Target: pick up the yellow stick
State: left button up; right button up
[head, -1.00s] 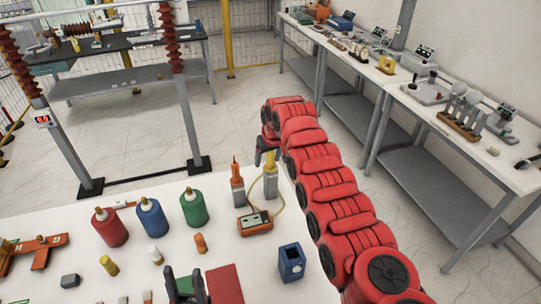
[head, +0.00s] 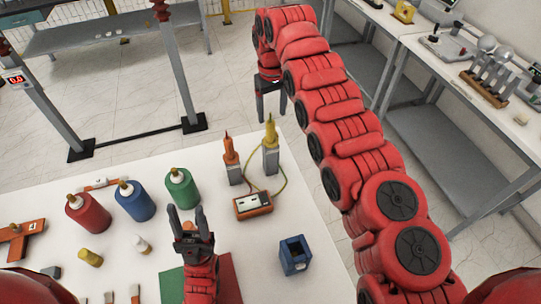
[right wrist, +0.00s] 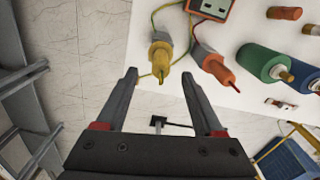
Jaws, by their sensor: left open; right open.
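The yellow stick (head: 271,133) stands upright in a grey holder on the white table, beside the red-orange stick (head: 229,150) in its own holder. In the right wrist view the yellow stick (right wrist: 160,55) appears just beyond and between my open fingertips, with the red-orange stick (right wrist: 215,68) to its right. My right gripper (head: 271,108) is open and empty, pointing down behind the yellow stick in the head view, apart from it. My left gripper (head: 187,218) is open and empty above the table's front part, left of the sticks.
An orange meter (head: 253,205) with cables to the sticks lies in front of them. Red (head: 88,212), blue (head: 135,201) and green (head: 183,189) bottles stand left. A blue open box (head: 294,256) stands at the right front. A side bench (head: 440,75) runs along the right.

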aim_at(272, 121)
jog(key=f, duration=0.4)
jog(key=shift+w+f, duration=0.1)
jog(key=shift+w, duration=0.1)
jog(key=shift+s+f+p, duration=0.2)
jog(key=shift+f+p, duration=0.3)
jog(key=shift+f, duration=0.25)
jog(key=f, duration=0.4)
jog(key=shift+w+a+f, duration=0.15)
jog(key=shift+a+f, duration=0.05)
jog(key=shift+f, duration=0.15)
jog(key=shift+r, duration=0.15)
jog(key=shift+c, duration=1.4)
jog(key=c, duration=0.7)
